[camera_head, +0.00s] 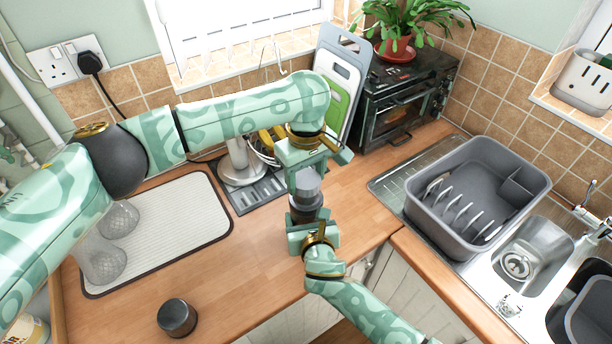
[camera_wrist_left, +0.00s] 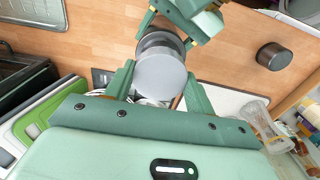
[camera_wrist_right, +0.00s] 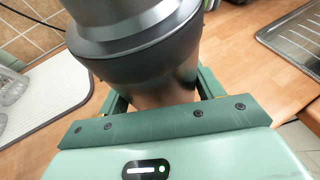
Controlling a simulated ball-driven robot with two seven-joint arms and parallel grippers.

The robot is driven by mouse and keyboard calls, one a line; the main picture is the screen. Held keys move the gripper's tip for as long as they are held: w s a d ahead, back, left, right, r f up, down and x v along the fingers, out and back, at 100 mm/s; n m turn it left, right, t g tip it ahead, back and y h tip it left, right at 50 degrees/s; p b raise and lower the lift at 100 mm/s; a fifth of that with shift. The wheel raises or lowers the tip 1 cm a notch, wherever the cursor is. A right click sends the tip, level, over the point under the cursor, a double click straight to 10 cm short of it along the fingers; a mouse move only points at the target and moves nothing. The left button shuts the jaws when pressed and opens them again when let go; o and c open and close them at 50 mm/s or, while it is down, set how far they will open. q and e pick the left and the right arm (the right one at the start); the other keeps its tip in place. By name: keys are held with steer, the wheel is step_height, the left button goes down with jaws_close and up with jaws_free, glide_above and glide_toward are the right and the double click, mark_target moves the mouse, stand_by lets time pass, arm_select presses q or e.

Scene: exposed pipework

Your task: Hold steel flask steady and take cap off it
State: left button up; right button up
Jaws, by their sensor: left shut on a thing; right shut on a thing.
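The steel flask (camera_head: 306,207) stands upright in mid-view, dark grey below with a lighter grey round cap (camera_head: 308,182) on top. My left gripper (camera_head: 305,170) comes from above and is shut on the cap; the cap's flat top (camera_wrist_left: 160,76) shows between its fingers in the left wrist view. My right gripper (camera_head: 308,228) comes from below and is shut on the flask's body, which fills the upper part of the right wrist view (camera_wrist_right: 140,50). The flask's lower part is partly hidden by the right gripper. I cannot tell whether cap and flask are apart.
A dark short cylinder (camera_head: 177,318) stands on the wooden counter at the front left. Glasses (camera_head: 103,262) stand on a pale drying mat (camera_head: 185,225). A grey dish rack (camera_head: 440,225) sits by the sink (camera_head: 530,255). Chopping boards and a small oven (camera_head: 400,100) stand behind.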

mark_target(306, 178)
arm_select(q)
steer(key=shift+r, duration=2)
arm_select(e)
steer(key=o, duration=2)
arm_select(q)
step_height(306, 178, up, 3)
steer(key=p, duration=0.2)
steer(key=shift+f+p, duration=0.1)
steer(key=shift+p, duration=0.2)
arm_select(e)
steer(key=v, duration=1.2)
steer(key=shift+d, duration=0.1)
